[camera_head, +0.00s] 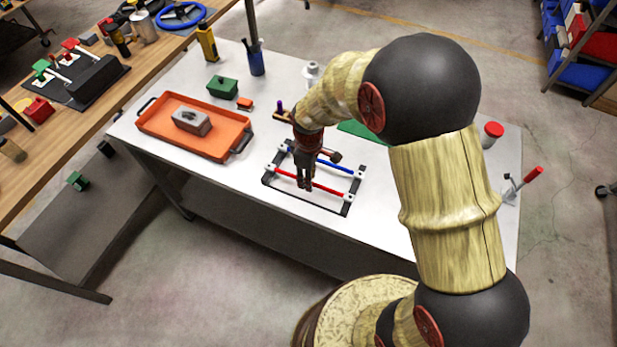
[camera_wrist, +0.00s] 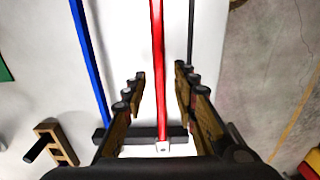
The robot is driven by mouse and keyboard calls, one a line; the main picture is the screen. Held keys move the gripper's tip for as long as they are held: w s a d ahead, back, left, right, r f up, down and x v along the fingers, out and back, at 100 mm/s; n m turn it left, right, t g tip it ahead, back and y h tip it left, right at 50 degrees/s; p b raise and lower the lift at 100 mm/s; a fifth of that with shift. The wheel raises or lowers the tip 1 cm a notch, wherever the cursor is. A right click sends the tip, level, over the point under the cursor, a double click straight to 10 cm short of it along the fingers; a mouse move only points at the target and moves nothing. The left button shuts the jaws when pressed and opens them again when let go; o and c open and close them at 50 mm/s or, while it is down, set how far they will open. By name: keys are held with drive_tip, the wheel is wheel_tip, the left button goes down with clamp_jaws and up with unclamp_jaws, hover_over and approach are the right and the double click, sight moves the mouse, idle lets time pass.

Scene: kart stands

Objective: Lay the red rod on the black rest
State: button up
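The red rod (camera_head: 327,188) lies along the front of a low frame, its ends at white blocks (camera_head: 348,196). A blue rod (camera_head: 335,166) lies parallel behind it. The frame has black side bars (camera_head: 357,186) and a thin black front bar (camera_head: 318,205); I cannot tell which black part is the rest. My gripper (camera_head: 305,187) points down over the red rod, left of its middle. In the wrist view the red rod (camera_wrist: 159,50) runs between the two spread fingers (camera_wrist: 160,76), with a gap on each side. The gripper is open and holds nothing.
An orange tray (camera_head: 147,125) with a grey block (camera_head: 192,120) stands left of the frame. A green box (camera_head: 222,87) and a blue pen cup (camera_head: 256,63) stand behind. A red-handled tool (camera_head: 525,180) lies at the right edge.

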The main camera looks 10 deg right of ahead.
wheel_tip(320, 180, up, 12)
drive_tip(key=p, duration=0.2)
wheel_tip(320, 180, up, 7)
drive_tip(key=m+t, duration=0.1)
drive_tip(key=m, duration=0.1)
hover_over(317, 186)
drive_tip(key=s+d+r+m+t, duration=0.3)
drive_tip(key=s+d+r+m, duration=0.2)
drive_tip(key=s+r, duration=0.55)
drive_tip(key=s+d+r+m+t, duration=0.1)
drive_tip(key=s+d+r+m, duration=0.1)
drive_tip(key=s, duration=0.6)
drive_tip(key=shift+d+r+m+t, duration=0.35)
drive_tip(key=shift+r+m, duration=0.3)
drive_tip(key=shift+m, duration=0.45)
drive_tip(key=shift+f+b, duration=0.95)
drive_tip(key=shift+f, duration=0.2)
